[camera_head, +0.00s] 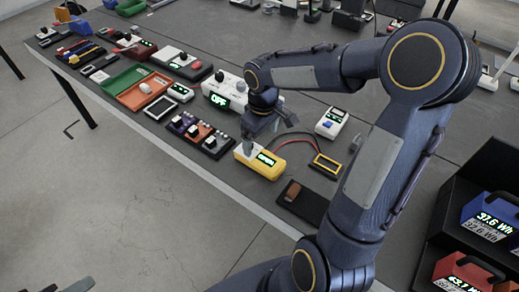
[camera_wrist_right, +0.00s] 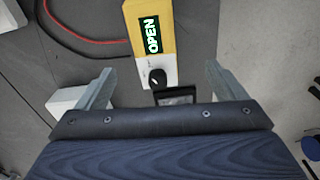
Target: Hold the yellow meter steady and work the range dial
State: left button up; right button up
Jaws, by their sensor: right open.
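The yellow meter (camera_head: 267,167) lies on the bench near its front edge, with a lit green display. In the right wrist view the meter (camera_wrist_right: 137,42) shows the word OPEN, and a dark range dial (camera_wrist_right: 157,77) sits on its white end panel. My right gripper (camera_head: 266,131) is over the dial end of the meter.
A red and black lead loops behind the meter to a yellow-framed item (camera_head: 327,165). A white device (camera_head: 331,122) stands behind. A block of dark switches (camera_head: 198,134) and a white unit reading OFF (camera_head: 226,94) are left. A dark tray (camera_head: 303,201) lies right, near the bench edge.

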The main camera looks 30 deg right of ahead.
send_over(259, 155)
jog(key=shift+n, duration=0.3)
notch_tip(259, 155, down, 4)
jog(key=shift+f, duration=0.25)
jog(key=shift+f+b, duration=0.35)
jog(key=shift+f, duration=3.15)
jog(key=c, duration=1.2)
